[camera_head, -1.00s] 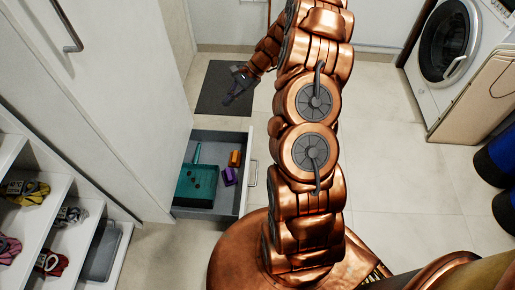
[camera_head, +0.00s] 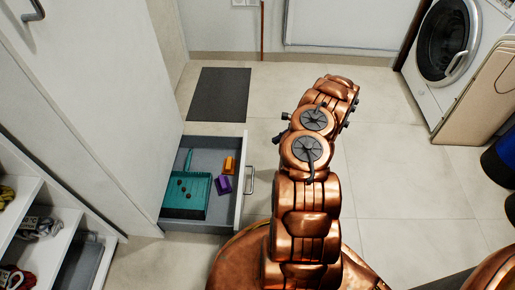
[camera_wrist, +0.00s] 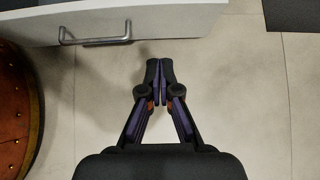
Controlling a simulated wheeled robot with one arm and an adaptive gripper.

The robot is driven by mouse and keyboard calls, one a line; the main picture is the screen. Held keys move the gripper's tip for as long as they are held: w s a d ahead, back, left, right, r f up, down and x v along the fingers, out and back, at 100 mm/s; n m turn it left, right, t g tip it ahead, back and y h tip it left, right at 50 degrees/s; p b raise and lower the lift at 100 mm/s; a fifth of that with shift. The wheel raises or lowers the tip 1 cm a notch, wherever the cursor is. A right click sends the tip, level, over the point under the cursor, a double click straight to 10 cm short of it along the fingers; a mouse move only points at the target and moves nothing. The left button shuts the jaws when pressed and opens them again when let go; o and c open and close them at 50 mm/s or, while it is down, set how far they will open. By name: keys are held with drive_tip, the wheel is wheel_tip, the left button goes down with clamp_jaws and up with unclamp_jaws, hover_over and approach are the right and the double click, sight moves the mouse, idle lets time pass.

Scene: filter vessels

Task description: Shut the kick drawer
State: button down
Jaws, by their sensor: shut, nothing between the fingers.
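The kick drawer (camera_head: 240,205) stands open, pulled out to the right from the foot of the tall white cabinet (camera_head: 110,80). Its metal bar handle (camera_head: 249,180) is on the outer face of its front. In the wrist view the drawer's white front (camera_wrist: 180,25) and handle (camera_wrist: 97,40) lie at the upper left. My gripper (camera_wrist: 159,70) is shut and empty, with its fingertips over the floor just outside the front and to the right of the handle. In the head view my arm mostly hides the gripper.
Inside the drawer lie a teal dustpan (camera_head: 186,197), an orange item (camera_head: 229,165) and a purple item (camera_head: 223,184). A dark mat (camera_head: 220,93) lies beyond it. A shoe shelf (camera_head: 40,205) is at left, a washing machine (camera_head: 447,55) at right. Floor right of my arm is clear.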

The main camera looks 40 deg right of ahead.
drive_tip(key=w+a+r+b+x, duration=0.1)
drive_tip(key=b+x, duration=0.3)
drive_tip(key=x, duration=0.8)
drive_tip(key=shift+w+a+r+b, duration=0.25)
drive_tip(key=shift+w+a+b, duration=0.05)
drive_tip(key=shift+a+b, duration=0.15)
drive_tip(key=shift+d, duration=0.1)
